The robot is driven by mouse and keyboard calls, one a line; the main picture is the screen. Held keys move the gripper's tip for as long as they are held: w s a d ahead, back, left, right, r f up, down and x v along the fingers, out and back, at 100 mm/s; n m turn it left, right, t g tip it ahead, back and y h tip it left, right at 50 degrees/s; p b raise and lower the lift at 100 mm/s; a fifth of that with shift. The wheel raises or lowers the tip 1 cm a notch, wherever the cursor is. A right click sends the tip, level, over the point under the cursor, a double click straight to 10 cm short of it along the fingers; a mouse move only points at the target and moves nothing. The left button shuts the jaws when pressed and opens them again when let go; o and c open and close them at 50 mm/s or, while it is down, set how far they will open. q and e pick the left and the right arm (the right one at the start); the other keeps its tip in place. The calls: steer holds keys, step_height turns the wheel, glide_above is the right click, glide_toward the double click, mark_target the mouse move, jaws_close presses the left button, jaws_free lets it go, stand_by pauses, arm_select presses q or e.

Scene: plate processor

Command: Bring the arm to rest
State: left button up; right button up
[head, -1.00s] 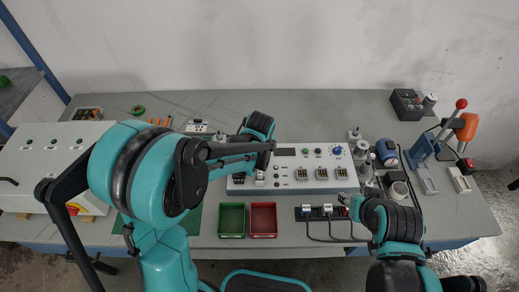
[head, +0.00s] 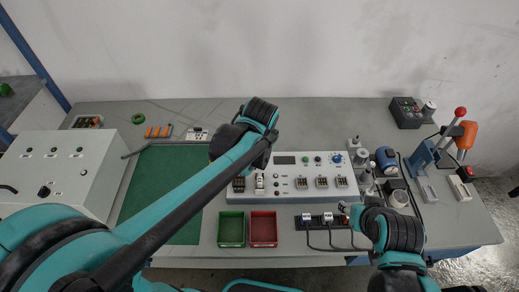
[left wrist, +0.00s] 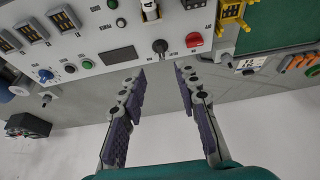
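My left arm reaches in from the lower left of the head view, and its wrist is over the back edge of the white control panel (head: 290,196). Its fingers are hidden there by the arm. In the left wrist view my left gripper (left wrist: 160,70) is open, with two spread fingers and nothing between them. The panel (left wrist: 100,42) lies just beyond the fingertips, with a black knob and a red knob near them. My right gripper (head: 346,208) is at the panel's front right, beside the black socket strip; its fingers are too small and partly hidden to read.
A green mat (head: 150,190) and white box (head: 50,165) are at left. Green (head: 231,229) and red (head: 263,229) trays sit in front of the panel. Bottles, a black button box (head: 406,112) and a lever press (head: 424,153) stand at right. The back table strip is mostly clear.

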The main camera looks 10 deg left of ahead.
stand_by(0.3)
arm_select(q)
steer(key=s+a+m+t, duration=0.1)
steer(key=s+a, duration=0.2)
steer(key=s, duration=0.5)
steer(key=s+a+r+m+t, duration=0.1)
steer(key=s+a, duration=0.3)
steer(key=s, duration=0.3)
steer(key=shift+s+a+t+h, duration=0.3)
steer(key=shift+s+t+h, duration=0.05)
steer(key=shift+t+h, duration=0.05)
stand_by(1.2)
